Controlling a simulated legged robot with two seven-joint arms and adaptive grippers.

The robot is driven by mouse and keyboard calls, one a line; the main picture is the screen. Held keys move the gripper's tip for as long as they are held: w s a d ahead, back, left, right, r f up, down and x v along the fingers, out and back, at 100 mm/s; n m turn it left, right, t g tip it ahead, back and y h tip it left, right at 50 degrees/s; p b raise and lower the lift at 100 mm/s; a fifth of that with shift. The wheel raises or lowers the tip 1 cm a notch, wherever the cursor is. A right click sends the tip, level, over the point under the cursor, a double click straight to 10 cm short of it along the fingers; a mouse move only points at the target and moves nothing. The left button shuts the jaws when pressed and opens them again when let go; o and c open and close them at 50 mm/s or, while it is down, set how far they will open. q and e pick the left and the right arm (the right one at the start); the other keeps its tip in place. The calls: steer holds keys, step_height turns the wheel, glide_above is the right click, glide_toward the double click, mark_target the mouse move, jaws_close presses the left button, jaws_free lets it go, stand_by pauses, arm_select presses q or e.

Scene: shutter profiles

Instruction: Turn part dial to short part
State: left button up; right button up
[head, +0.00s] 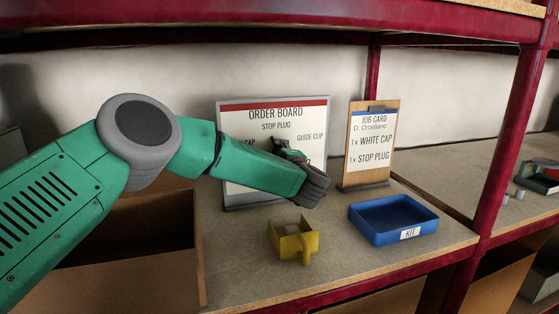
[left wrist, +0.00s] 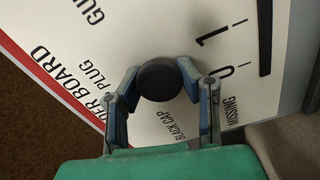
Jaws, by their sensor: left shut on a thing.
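The order board (head: 305,184) stands upright at the back of the shelf, with part names such as STOP PLUG and GUIDE CLIP around its dial. In the left wrist view the dial is a round black knob (left wrist: 160,80) on the white board (left wrist: 225,50), near the words BLACK CAP. My left gripper (left wrist: 160,84) is shut on the knob, one finger on each side. In the head view the left gripper (head: 289,150) is partly hidden by my own wrist, and the knob cannot be made out. Its pointing direction is unclear. My right gripper is not in view.
A wooden job card stand (head: 370,172) lists white cap and stop plug. A blue KIT tray (head: 385,238) and a yellow bin (head: 307,243) with something pale inside stand in front. A red post (head: 500,150) rises at the right. A cardboard box (head: 150,270) is below my arm.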

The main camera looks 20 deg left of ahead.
arm_select(q)
steer(key=n+b, duration=0.1)
steer(key=n, duration=0.1)
steer(key=f+n+b, duration=0.1)
steer(key=n+b, duration=0.1)
steer(key=shift+s+d+f, duration=0.1)
steer(key=shift+n+b, duration=0.85)
steer(key=shift+n, duration=0.45)
steer(key=o, duration=1.2)
steer(key=shift+s, duration=0.1)
steer(key=shift+o, duration=0.2)
steer(key=shift+r, duration=0.25)
